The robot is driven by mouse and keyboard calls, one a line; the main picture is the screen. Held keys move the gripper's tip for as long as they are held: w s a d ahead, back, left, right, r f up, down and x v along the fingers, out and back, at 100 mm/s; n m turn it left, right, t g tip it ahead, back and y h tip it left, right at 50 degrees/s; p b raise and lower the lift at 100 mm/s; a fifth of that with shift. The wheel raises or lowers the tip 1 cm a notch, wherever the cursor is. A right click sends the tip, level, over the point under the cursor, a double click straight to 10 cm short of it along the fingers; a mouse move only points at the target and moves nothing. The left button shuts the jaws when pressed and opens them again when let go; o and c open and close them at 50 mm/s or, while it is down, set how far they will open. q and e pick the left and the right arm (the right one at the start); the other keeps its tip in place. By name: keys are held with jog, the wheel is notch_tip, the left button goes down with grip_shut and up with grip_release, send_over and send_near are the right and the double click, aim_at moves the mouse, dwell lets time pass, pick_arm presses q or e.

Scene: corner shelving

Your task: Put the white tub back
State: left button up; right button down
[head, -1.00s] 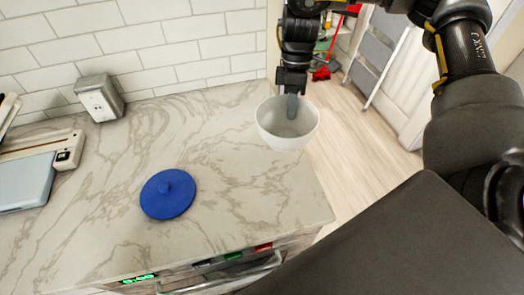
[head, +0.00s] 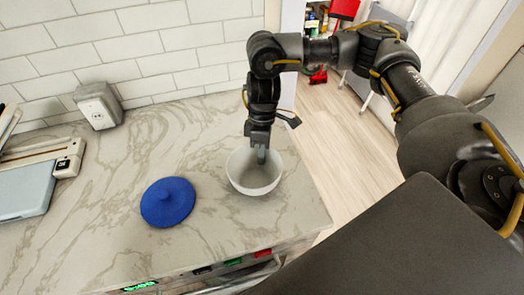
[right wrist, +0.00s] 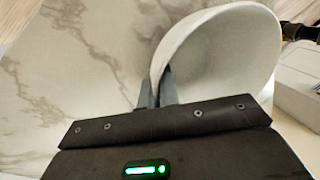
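The white tub (head: 254,181), a round open bowl, is at the right part of the marble counter. I cannot tell whether its base touches the counter. My right gripper (head: 260,155) reaches down to it from above, with one finger inside the tub. In the right wrist view the fingers (right wrist: 160,90) are shut on the tub's wall (right wrist: 215,45), one on each side of the rim. My left gripper is not in view.
The marble counter (head: 110,235) is clear around the lid. A grey paper trimmer (head: 28,188) lies at the far left. A socket box (head: 98,105) is at the tiled wall. The counter's right edge drops to a wooden floor (head: 335,150).

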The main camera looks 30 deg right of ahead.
jog(key=shift+f, duration=0.15)
jog(key=c, duration=1.6)
grip_release()
jog(key=shift+c, duration=0.2)
jog(key=b+v, duration=0.1)
jog(key=v, duration=1.1)
